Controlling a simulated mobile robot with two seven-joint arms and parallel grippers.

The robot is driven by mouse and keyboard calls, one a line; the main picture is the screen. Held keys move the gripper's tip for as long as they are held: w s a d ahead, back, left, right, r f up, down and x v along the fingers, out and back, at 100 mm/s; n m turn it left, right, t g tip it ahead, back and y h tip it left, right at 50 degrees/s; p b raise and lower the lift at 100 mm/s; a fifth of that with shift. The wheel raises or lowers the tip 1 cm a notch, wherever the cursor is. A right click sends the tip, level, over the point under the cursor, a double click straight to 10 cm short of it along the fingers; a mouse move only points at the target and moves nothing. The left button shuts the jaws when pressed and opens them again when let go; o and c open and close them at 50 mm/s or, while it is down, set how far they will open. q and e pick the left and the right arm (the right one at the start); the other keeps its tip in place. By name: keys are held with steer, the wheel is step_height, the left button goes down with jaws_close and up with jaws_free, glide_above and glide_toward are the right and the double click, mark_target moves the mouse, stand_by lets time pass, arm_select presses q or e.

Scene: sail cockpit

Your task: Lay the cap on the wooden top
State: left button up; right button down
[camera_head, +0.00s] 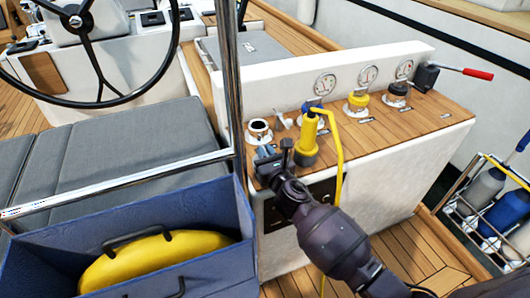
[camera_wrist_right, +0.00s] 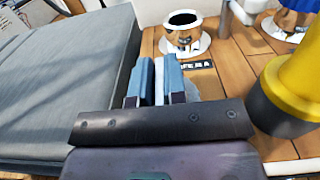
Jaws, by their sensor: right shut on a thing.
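My right gripper (camera_head: 268,153) is at the near left end of the wooden top (camera_head: 432,110), in front of an open filler (camera_head: 259,131) with a white flange and dark mouth. The filler also shows in the right wrist view (camera_wrist_right: 183,31), beyond the fingertips. The blue-padded fingers (camera_wrist_right: 159,80) are shut on a thin, pale grey thing, seen almost edge-on between and beside them. It is probably the cap, but most of it is hidden. I cannot tell whether it touches the wood. My left gripper is not in view.
A yellow nozzle (camera_head: 306,140) with a dark base and yellow hose stands just right of my gripper. Blue, yellow (camera_head: 357,102) and black (camera_head: 397,92) fillers line the top below gauges. A steel post (camera_head: 230,90) and blue bin (camera_head: 120,250) are left.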

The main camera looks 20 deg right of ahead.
steer(key=c, duration=1.2)
jaws_free()
steer(key=shift+f, duration=0.1)
steer(key=shift+o, duration=0.2)
steer(key=shift+r, duration=0.3)
steer(key=s+p, duration=0.1)
steer(key=s, duration=1.1)
steer(key=shift+d+f, duration=0.15)
steer(key=shift+d, duration=0.05)
